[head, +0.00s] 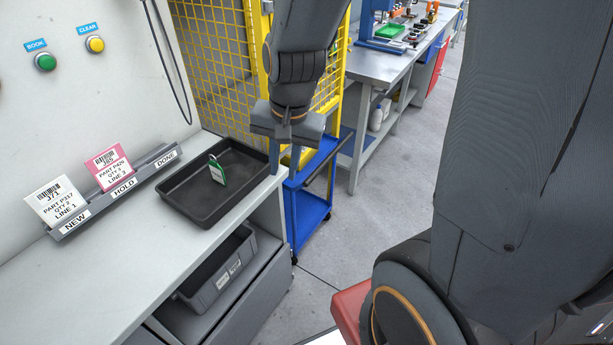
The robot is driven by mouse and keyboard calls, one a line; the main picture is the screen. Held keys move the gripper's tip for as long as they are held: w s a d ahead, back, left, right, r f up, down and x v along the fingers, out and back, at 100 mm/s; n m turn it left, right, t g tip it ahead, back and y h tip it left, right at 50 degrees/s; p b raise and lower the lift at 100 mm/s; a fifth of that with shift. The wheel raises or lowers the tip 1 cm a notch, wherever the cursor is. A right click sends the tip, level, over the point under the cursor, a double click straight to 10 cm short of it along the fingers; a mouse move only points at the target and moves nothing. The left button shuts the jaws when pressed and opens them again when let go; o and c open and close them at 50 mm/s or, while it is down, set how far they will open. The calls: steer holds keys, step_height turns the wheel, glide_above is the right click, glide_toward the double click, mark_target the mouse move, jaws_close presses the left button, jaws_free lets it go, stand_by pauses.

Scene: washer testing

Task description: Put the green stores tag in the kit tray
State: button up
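The green stores tag (217,174), with a white label and a loop at its top, is in the black kit tray (181,213). It looks upright or slightly tilted over the tray floor; how it rests is not clear. The tray lies on the grey bench top near its right edge. My gripper (285,160) hangs at the tray's right far corner, to the right of the tag and apart from it. Its two fingers point down with a gap between them, and nothing shows between them.
A sloped card rack (119,193) labelled NEW, HOLD and DONE stands left of the tray, holding a white card (55,203) and a pink card (109,168). A grey bin (215,275) sits below the bench. A blue trolley (312,213) and yellow mesh fence (215,60) stand beyond.

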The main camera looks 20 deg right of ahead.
steer(key=s+d+n, duration=0.1)
steer(key=n, duration=0.1)
steer(key=s+d+n, duration=0.1)
steer(key=s+n, duration=0.1)
steer(key=s+d+n, duration=0.1)
steer(key=s+n, duration=0.1)
steer(key=n, duration=0.1)
steer(key=shift+f+g+h, duration=0.1)
steer(key=shift+g+h, duration=0.2)
steer(key=shift+f+b, duration=0.5)
steer(key=shift+f, duration=0.1)
